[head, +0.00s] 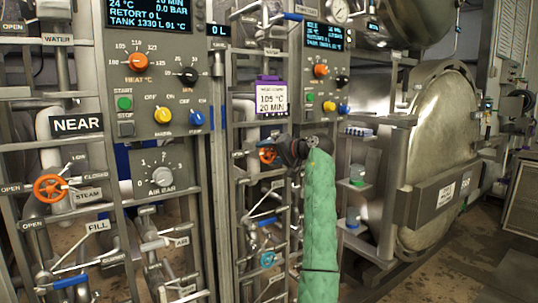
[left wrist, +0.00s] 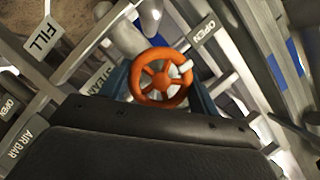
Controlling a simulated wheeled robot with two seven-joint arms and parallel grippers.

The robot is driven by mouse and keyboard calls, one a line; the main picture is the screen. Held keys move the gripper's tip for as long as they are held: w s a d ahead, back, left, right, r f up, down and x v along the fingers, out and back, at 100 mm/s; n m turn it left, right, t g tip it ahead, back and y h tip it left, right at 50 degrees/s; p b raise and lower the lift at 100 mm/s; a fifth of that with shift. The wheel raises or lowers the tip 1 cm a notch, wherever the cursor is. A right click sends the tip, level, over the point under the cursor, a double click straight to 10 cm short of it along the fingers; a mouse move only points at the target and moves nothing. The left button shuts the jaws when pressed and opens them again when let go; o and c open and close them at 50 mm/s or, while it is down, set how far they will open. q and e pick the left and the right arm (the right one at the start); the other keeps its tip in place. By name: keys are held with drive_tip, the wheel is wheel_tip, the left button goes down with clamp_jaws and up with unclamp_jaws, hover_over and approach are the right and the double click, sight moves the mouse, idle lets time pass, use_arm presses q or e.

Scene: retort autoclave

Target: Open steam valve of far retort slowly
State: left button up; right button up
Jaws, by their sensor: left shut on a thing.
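The far retort's steam valve is an orange handwheel (head: 267,155), partly covered by my left gripper in the head view. My left gripper (head: 276,153) reaches it from the right on a green-sleeved arm and is shut on the wheel. In the left wrist view the orange handwheel (left wrist: 161,78) shows its spokes and a white mark on its right side. The gripper's fingers (left wrist: 160,88) lie on both sides of it. An OPEN label (left wrist: 204,32) is beside the wheel. My right gripper is not in view.
The near retort's own orange steam wheel (head: 50,188) is at the left. The far panel (head: 325,70) has knobs and a display above my gripper. A purple-topped card (head: 271,97) reads 105 °C, 20 MIN. The large steel retort door (head: 437,150) stands at the right. Pipes and frame bars crowd the wheel.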

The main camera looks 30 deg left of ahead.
use_arm(q)
drive_tip(key=shift+f+n+t+h, duration=0.1)
drive_tip(key=shift+n+t+h, duration=0.2)
drive_tip(key=shift+n, duration=0.3)
drive_tip(key=o, duration=1)
drive_tip(key=shift+c, duration=0.2)
drive_tip(key=v, duration=0.7)
drive_tip(key=shift+d, duration=0.35)
